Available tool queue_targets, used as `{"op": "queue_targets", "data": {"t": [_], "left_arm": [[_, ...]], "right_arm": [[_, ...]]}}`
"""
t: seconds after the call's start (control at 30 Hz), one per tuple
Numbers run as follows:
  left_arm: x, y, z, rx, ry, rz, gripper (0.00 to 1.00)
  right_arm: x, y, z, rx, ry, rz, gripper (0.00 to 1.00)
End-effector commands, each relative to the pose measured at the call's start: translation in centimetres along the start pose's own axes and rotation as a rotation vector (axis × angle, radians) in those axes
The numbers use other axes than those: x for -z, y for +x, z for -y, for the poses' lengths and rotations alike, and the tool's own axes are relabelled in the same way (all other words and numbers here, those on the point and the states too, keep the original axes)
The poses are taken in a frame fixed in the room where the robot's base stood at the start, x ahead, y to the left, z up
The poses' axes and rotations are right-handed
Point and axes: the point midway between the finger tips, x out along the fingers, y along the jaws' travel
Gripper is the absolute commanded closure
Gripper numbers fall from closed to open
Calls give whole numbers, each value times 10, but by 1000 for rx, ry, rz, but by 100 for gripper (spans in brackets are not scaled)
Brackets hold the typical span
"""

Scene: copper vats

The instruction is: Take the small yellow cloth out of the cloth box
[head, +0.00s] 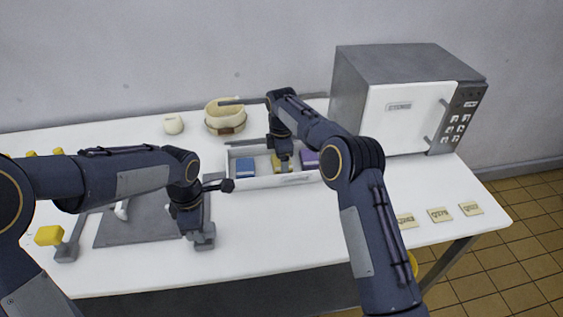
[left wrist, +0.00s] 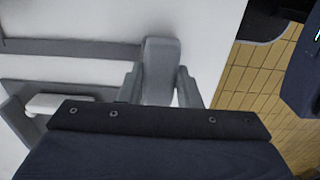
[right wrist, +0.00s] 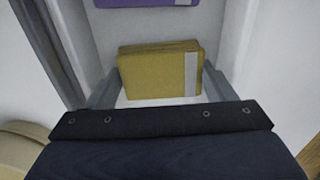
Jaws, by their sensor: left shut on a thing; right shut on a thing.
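The small yellow cloth (right wrist: 150,72), a folded block with a pale band, is between the fingers of my right gripper (right wrist: 150,95), which is shut on it. In the head view the right gripper (head: 283,160) points down into the white cloth box (head: 285,182) and partly hides the yellow cloth (head: 288,166). I cannot tell whether the cloth touches the box floor. A blue cloth (head: 245,168) lies left of it and a purple cloth (head: 309,158) right.
A dark grey panel (head: 130,228) lies left of the left gripper. A round cream-and-brown container (head: 226,122) and a small cream pot (head: 173,124) stand behind the box. A microwave-like appliance (head: 408,105) stands right. Small label tiles (head: 439,214) lie front right.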

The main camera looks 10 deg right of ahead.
Motion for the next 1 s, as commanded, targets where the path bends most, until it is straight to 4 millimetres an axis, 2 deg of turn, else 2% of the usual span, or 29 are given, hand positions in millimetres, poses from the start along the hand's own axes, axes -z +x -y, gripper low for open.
{"op": "queue_targets", "data": {"t": [0.17,0.4,0.6,1.0], "left_arm": [[0,0,0,1,0,0,92],[0,1,0,1,0,0,92],[0,0,0,1,0,0,92],[0,0,0,1,0,0,92]], "right_arm": [[0,-24,-1,-6,0,-1,46],[0,-72,-1,-5,0,-1,46],[0,-98,5,-2,-2,0,46],[2,-110,53,-1,-1,-1,46]]}}
